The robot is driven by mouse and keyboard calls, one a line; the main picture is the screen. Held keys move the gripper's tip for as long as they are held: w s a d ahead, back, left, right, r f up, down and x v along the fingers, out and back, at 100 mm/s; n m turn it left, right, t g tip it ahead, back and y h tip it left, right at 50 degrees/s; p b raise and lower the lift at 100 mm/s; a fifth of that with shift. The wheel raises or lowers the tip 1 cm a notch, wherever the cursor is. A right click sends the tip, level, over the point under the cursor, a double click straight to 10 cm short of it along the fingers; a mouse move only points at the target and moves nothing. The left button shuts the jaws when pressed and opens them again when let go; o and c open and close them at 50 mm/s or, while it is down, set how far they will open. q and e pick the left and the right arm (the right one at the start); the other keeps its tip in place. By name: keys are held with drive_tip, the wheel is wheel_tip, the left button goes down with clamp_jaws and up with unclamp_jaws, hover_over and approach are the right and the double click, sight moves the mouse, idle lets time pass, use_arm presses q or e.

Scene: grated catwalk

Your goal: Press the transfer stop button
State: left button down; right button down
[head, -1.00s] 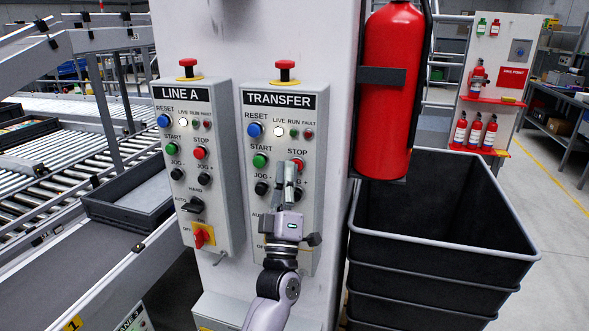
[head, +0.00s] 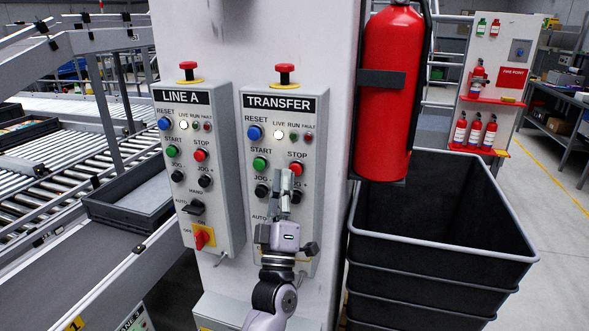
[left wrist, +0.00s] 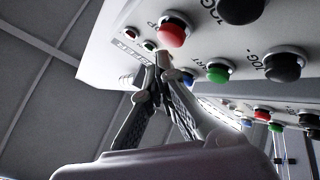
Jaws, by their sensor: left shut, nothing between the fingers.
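The TRANSFER panel (head: 310,215) is a grey box on a pale column. Its red stop button (head: 297,169) sits right of the green start button (head: 260,164), below the lamps. My left gripper (head: 284,173) is shut and empty, in front of the panel. My right gripper is not in view.
A red mushroom button (head: 285,70) tops the TRANSFER panel. The similar LINE A panel (head: 212,150) stands to its left, with its own red stop button (head: 200,155). A fire extinguisher (head: 388,95) and dark stacked bins (head: 440,245) are at right.

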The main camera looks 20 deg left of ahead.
use_arm(q)
drive_tip(key=s+p, duration=0.1)
drive_tip(key=s, duration=0.4)
drive_tip(key=shift+a+p, duration=0.1)
drive_tip(key=shift+p, duration=0.25)
drive_tip(key=shift+f, duration=0.1)
idle(0.6)
